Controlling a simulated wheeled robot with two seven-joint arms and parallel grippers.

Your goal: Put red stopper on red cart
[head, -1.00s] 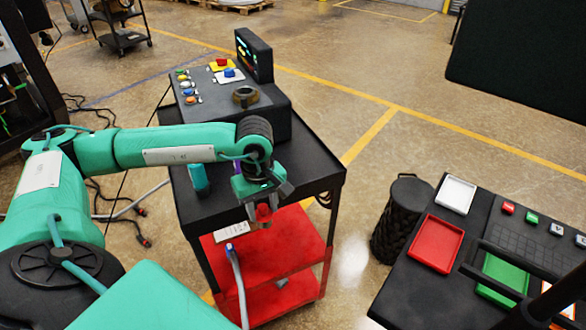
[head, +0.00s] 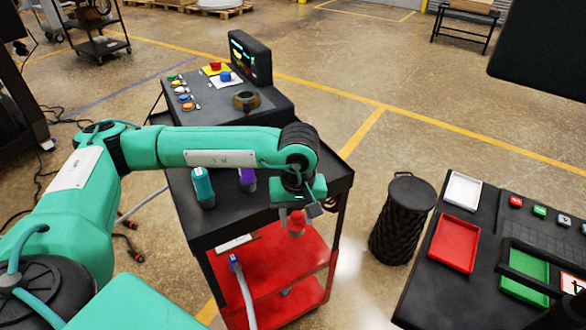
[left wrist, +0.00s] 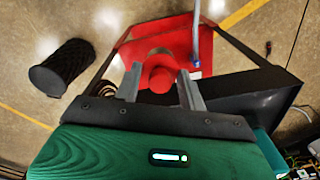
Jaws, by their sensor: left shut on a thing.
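The red stopper (head: 297,219) is held between the fingers of my left gripper (head: 296,211), in front of the cart's black top edge. In the left wrist view the red stopper (left wrist: 158,76) sits between the two grey fingers. The red cart has a black top (head: 232,216) and red lower shelves (head: 262,268). From the head camera, the stopper overlaps the red upper shelf; its height above it is hard to tell. My right gripper is not in view.
A teal bottle (head: 203,188) and a purple bottle (head: 247,180) stand on the black top, near a control panel (head: 215,95). A black ribbed bin (head: 402,220) stands right of the cart. A second table holds a red tray (head: 455,243).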

